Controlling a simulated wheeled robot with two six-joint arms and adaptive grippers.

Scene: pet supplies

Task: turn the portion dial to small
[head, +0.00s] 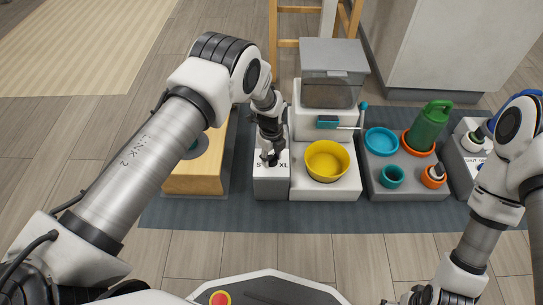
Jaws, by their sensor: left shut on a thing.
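My left gripper (270,159) points down onto this top, between the two marks, and is shut on the dial. The fingers hide the dial, so which mark it points to cannot be told.
A feeder with a grey lid (334,55) and a yellow bowl (327,160) stands right of the box. A wooden box (197,178) stands left.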

